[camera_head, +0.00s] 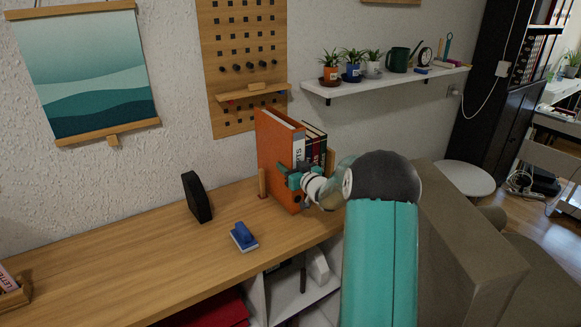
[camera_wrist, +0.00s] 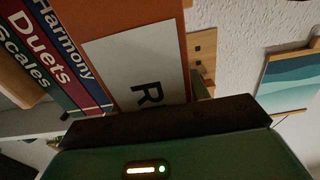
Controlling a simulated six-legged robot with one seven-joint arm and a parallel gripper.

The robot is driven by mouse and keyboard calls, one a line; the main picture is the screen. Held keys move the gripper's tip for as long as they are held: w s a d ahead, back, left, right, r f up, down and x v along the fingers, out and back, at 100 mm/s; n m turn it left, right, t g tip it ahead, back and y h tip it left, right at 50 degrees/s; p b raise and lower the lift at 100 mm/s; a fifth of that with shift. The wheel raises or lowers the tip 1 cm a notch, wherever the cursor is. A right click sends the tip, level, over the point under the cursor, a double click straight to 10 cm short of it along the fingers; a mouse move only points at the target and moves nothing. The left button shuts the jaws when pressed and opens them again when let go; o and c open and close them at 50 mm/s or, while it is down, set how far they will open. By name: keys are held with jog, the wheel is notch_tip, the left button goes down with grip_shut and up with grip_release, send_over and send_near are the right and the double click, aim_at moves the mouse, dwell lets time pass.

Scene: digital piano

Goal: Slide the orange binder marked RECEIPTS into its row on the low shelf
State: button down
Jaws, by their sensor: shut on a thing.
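The orange binder (camera_head: 275,150) stands upright on the wooden low shelf top, beside several dark books (camera_head: 316,144). My gripper (camera_head: 289,178) is shut on its spine edge, from the front. In the wrist view the binder (camera_wrist: 145,14) shows a white label (camera_wrist: 138,68) with only the start of its lettering visible. The books Harmony (camera_wrist: 65,35), Duets (camera_wrist: 48,68) and Scales (camera_wrist: 25,62) stand beside it there. I cannot tell whether the binder's base touches the wood or how deep it sits.
Wooden row ends stand left (camera_head: 262,183) and right (camera_head: 331,160) of the row. A brown sofa (camera_head: 455,235) is at right.

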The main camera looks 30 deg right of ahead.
jog(key=shift+f, duration=0.2)
dwell(0.6)
jog(key=c, duration=0.6)
grip_release()
jog(key=shift+c, duration=0.2)
jog(key=shift+f, duration=0.2)
jog(key=shift+s+d, duration=0.1)
jog(key=shift+s, duration=2.4)
jog(key=shift+r, duration=0.1)
jog(key=s, duration=1.4)
jog(key=shift+d, duration=0.2)
jog(key=shift+w, duration=0.1)
